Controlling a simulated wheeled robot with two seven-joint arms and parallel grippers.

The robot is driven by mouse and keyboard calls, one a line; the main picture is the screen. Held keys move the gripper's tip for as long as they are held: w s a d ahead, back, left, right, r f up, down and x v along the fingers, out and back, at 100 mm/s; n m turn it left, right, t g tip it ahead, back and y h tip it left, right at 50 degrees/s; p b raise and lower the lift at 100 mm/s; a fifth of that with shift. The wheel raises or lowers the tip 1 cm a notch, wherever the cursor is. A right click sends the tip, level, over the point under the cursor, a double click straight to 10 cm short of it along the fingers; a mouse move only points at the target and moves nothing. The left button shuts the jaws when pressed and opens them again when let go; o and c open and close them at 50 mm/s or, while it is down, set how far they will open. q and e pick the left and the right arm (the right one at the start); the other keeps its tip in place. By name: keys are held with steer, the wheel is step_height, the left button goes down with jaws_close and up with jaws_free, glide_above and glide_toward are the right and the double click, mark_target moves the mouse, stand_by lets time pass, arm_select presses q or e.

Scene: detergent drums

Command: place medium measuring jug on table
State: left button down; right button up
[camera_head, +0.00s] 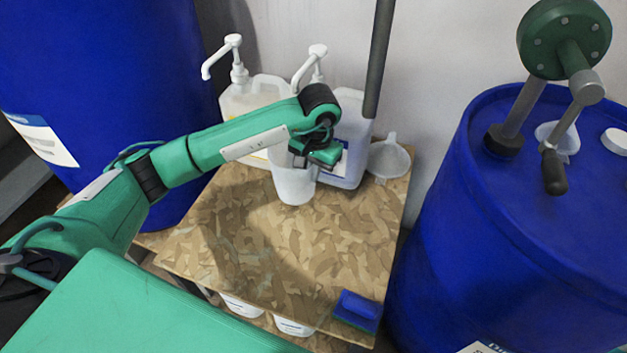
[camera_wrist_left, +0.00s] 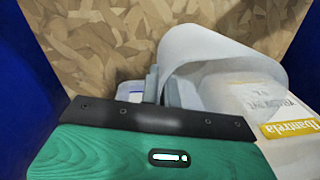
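The white measuring jug (camera_head: 293,186) is in the middle of the head view, upright or nearly so, over the back part of the wood-chip table (camera_head: 300,245). I cannot tell whether its base touches the board. My left gripper (camera_head: 308,158) is at the jug's upper part, in front of the white canisters. In the left wrist view the jug (camera_wrist_left: 225,58) lies beyond the fingers, and the left gripper (camera_wrist_left: 166,88) has its fingers close together at the jug's near edge, apparently closed on it. The exact contact is partly hidden. My right gripper does not show.
Two white pump canisters (camera_head: 258,95) (camera_head: 352,125) stand behind the jug, with a funnel (camera_head: 388,158) to their right. A blue sponge (camera_head: 358,309) lies at the front right corner. Blue drums (camera_head: 110,70) (camera_head: 530,220) flank the table. Its middle and front are clear.

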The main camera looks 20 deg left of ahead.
arm_select(q)
step_height(320, 180, down, 4)
steer(key=shift+w+f, duration=0.1)
steer(key=shift+w, duration=0.05)
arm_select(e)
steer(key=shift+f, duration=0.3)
arm_select(q)
steer(key=shift+f, duration=0.1)
steer(key=c, duration=1.7)
jaws_free()
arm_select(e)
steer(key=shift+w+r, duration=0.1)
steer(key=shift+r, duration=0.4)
arm_select(q)
steer(key=r, duration=0.8)
steer(key=d+r, duration=0.1)
steer(key=r, duration=0.3)
steer(key=shift+r, duration=0.1)
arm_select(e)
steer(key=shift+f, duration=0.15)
